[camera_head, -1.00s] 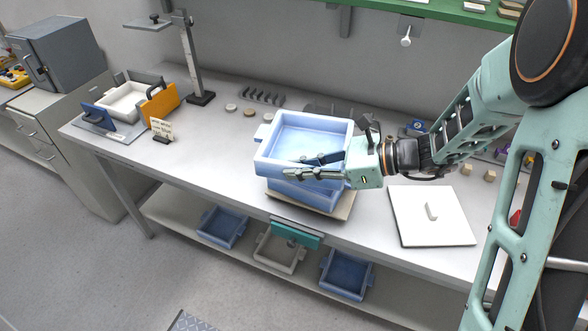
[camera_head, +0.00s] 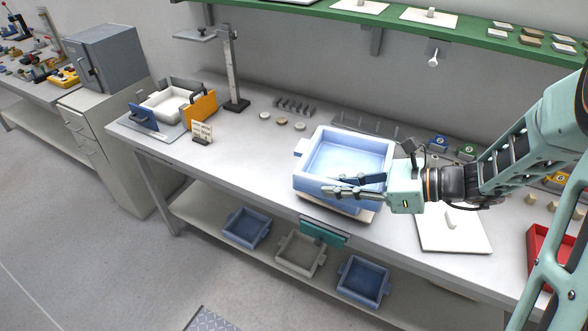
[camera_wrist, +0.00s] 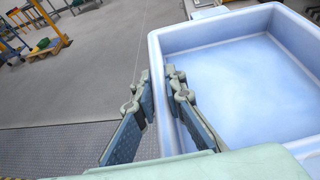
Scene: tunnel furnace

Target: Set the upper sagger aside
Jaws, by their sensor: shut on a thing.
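The upper sagger (camera_head: 347,153) is a light-blue open square tray with an empty-looking inside. In the head view it is over the tan board (camera_head: 366,216) near the front edge of the bench. It covers most of what is beneath it, and I cannot clearly make out the lower sagger. My gripper (camera_head: 345,188) reaches in from the right and is shut on the upper sagger's near wall. In the wrist view the sagger (camera_wrist: 250,85) fills the right side, and my fingers (camera_wrist: 160,88) straddle its rim.
A white square lid (camera_head: 465,238) lies to the right. A sign card (camera_head: 202,132) and a white tray between blue and orange plates (camera_head: 168,104) stand at the left. Several trays (camera_head: 363,281) sit on the lower shelf; a green shelf (camera_head: 440,22) hangs above.

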